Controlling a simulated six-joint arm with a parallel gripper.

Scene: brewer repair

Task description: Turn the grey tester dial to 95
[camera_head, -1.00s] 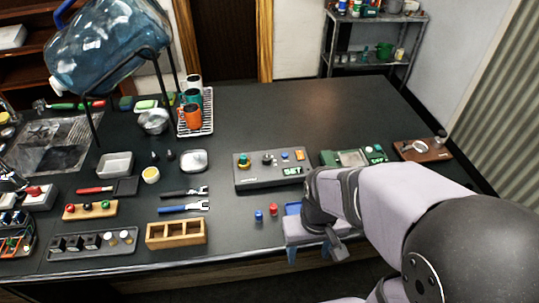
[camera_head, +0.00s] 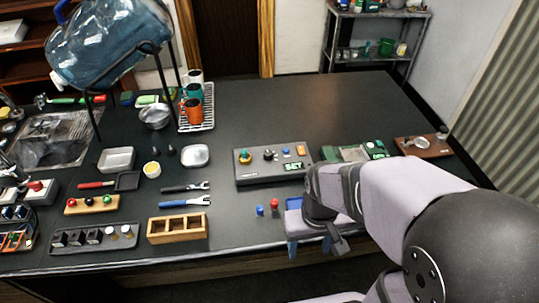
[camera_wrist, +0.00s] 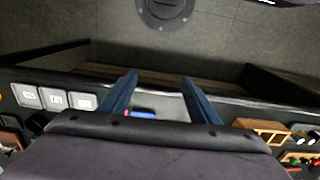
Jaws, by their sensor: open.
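The grey tester (camera_head: 245,180) is a long grey box near the middle of the counter in the head view. On its top are a green-and-yellow knob (camera_head: 245,157), a dark round knob (camera_head: 268,155), a blue button (camera_head: 286,151), an orange switch (camera_head: 300,150) and a green SET display (camera_head: 293,166). The dial's reading is too small to tell. My gripper (camera_head: 309,250) is open and empty, in front of the tester and at the counter's front edge. In the wrist view, its two blue fingers (camera_wrist: 160,78) are spread apart, pointing toward the floor beyond the counter edge.
A small blue peg (camera_head: 260,211) and a red peg (camera_head: 274,205) stand between my gripper and the tester. A wooden tray (camera_head: 177,229) lies left. The counter behind the tester is clear.

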